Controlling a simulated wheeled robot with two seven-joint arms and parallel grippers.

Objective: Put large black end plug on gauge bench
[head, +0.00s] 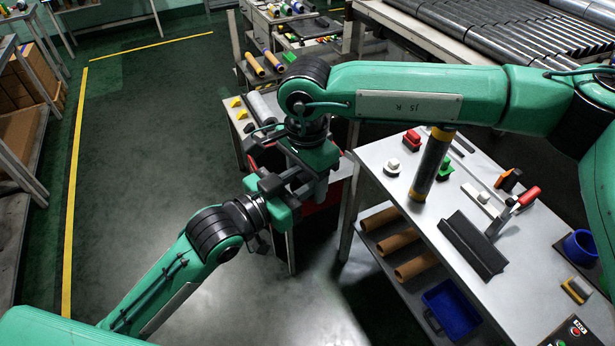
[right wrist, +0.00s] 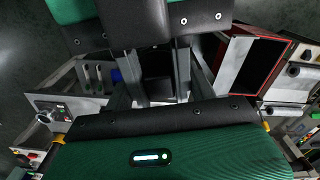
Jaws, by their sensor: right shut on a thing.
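My right gripper (head: 305,185) and my left gripper (head: 280,200) meet close together in the middle of the head view, over the floor left of the white-topped bench. In the right wrist view, my right gripper (right wrist: 155,85) is shut on a dark piece, taken as the large black end plug (right wrist: 157,75); its shape is mostly hidden between the fingers. My left gripper's fingers are hidden by the overlap, so I cannot tell whether they hold it too. I cannot tell for certain which surface is the gauge bench.
The white-topped bench (head: 385,163) carries a black V-shaped block (head: 472,245), a standing black-and-yellow tube (head: 432,165), a red-handled clamp (head: 512,210) and small coloured plugs. A red-edged bin (head: 322,196) stands just beyond the grippers. Open floor (head: 150,130) lies to the left.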

